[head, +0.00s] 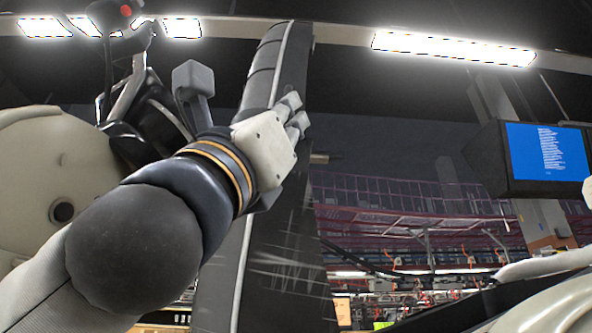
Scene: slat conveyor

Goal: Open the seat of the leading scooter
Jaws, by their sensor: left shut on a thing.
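The seat (264,75) of the scooter is a long dark panel with a pale edge line. It stands steeply upright in the middle of the view, its lower part running down behind my left arm. My left gripper (296,112) is at the seat's upper part, its fingers shut on the seat's edge. The scooter (28,165) is on the left, with a cream body and black handlebar parts. My left arm covers part of the scooter and the seat's middle. My right gripper does not show.
A screen with a blue display (548,150) hangs at the right. A pale curved body (550,305) fills the lower right corner. Bright ceiling lamps (455,48) are overhead. Red railings and factory equipment lie in the background.

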